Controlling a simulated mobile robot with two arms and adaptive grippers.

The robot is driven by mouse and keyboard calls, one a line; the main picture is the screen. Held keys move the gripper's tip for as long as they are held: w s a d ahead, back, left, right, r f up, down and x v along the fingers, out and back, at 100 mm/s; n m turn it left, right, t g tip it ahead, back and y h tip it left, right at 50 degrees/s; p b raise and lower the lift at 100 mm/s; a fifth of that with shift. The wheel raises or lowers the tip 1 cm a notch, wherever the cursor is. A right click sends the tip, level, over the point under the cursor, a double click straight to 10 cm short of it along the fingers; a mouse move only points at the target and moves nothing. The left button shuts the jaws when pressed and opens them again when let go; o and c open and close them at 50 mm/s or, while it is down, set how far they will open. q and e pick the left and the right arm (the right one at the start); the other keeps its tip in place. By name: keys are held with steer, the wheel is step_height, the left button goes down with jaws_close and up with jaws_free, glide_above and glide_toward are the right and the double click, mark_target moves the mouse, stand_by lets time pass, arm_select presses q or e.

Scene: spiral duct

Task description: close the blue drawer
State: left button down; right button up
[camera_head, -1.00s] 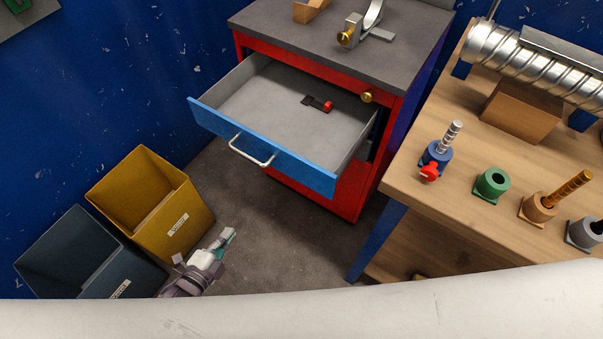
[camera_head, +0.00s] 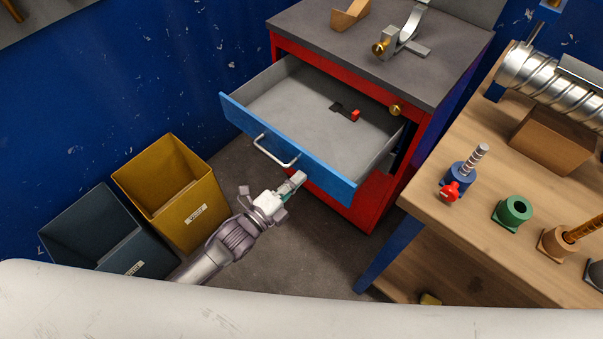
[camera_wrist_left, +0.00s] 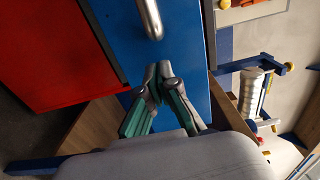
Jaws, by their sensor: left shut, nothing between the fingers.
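The blue drawer (camera_head: 325,178) stands pulled out of the red cabinet (camera_head: 375,200). Its grey inside shows, with a small black and red item (camera_head: 346,111) lying in it. A silver bar handle (camera_head: 274,152) is on its blue front. My left gripper (camera_head: 297,180) is shut and empty, just in front of the drawer front, to the right of the handle and low. In the left wrist view its fingertips (camera_wrist_left: 158,73) point at the blue front (camera_wrist_left: 180,45) beside the handle (camera_wrist_left: 150,18); I cannot tell whether they touch. My right gripper is not in view.
A yellow bin (camera_head: 172,192) and a dark bin (camera_head: 95,235) stand on the floor at the left. A wooden workbench (camera_head: 440,235) with several coloured holders and a spiral duct (camera_head: 545,75) is at the right. A metal bracket (camera_head: 405,42) sits on the cabinet top.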

arm_select(q)
steer(key=shift+x, duration=0.95)
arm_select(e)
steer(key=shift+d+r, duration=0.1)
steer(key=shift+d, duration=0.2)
